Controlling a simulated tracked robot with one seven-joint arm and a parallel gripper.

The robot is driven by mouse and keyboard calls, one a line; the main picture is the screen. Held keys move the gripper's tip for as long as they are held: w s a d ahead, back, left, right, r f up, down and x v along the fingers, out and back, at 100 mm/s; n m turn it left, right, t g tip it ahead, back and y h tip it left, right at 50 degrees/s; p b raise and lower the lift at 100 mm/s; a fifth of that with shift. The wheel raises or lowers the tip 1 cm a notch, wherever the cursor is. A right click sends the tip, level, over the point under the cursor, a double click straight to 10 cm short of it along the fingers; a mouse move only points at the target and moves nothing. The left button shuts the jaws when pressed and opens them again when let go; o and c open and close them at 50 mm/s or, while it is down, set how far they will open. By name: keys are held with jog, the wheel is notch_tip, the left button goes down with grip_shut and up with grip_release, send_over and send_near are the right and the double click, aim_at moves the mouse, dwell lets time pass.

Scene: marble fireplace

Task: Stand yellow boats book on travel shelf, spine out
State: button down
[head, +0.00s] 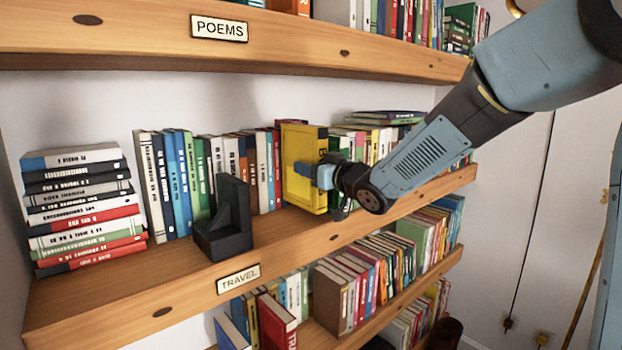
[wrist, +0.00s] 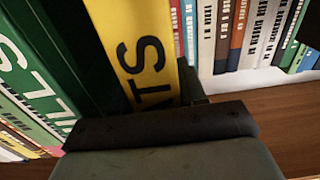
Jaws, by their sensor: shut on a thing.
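The yellow boats book (head: 303,185) is upright at the travel shelf (head: 262,256), beside the row of standing books. My gripper (head: 325,176) is shut on it from the front right. In the wrist view the yellow book (wrist: 150,60) shows its spine with the black letters "ATS" toward the camera, and the dark gripper (wrist: 165,128) covers its near end. A dark green book (wrist: 65,50) is close beside it. The TRAVEL label (head: 239,278) is on the shelf's front edge. I cannot tell whether the yellow book's bottom touches the shelf.
A black bookend (head: 226,225) stands near the shelf's front, left of the yellow book. A flat stack of books (head: 82,210) is at the far left. More books (head: 385,135) are to the right behind my arm. The POEMS shelf (head: 130,38) hangs above. Bare shelf lies around the bookend.

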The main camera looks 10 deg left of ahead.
jog(key=shift+f, duration=1.2)
jog(key=c, duration=0.6)
grip_release()
jog(key=shift+f, duration=0.1)
jog(key=shift+c, duration=0.2)
jog(key=shift+s, duration=0.1)
jog(key=v, duration=1.2)
